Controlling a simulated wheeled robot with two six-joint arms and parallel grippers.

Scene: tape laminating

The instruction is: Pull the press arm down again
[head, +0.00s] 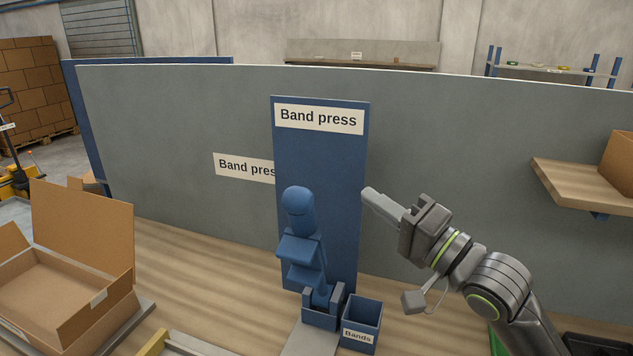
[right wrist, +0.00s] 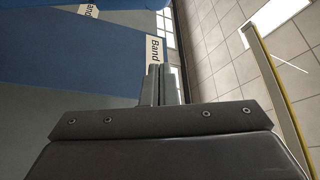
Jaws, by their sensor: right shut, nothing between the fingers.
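The blue press arm (head: 301,245) stands raised, nearly upright, in front of the blue panel labelled "Band press" (head: 320,165). It has a rounded knob at its top and is mounted in a dark bracket (head: 322,305) at its foot. My right gripper (head: 368,194) is shut and empty. It is to the right of the press arm's knob, apart from it, in front of the panel's right edge. My left gripper is not in view.
A blue bin labelled "Bands" (head: 361,322) stands right of the press foot. An open cardboard box (head: 70,290) is at the left of the wooden bench (head: 190,260). A grey partition (head: 440,150) rises behind. A wooden shelf (head: 575,187) juts out at the right.

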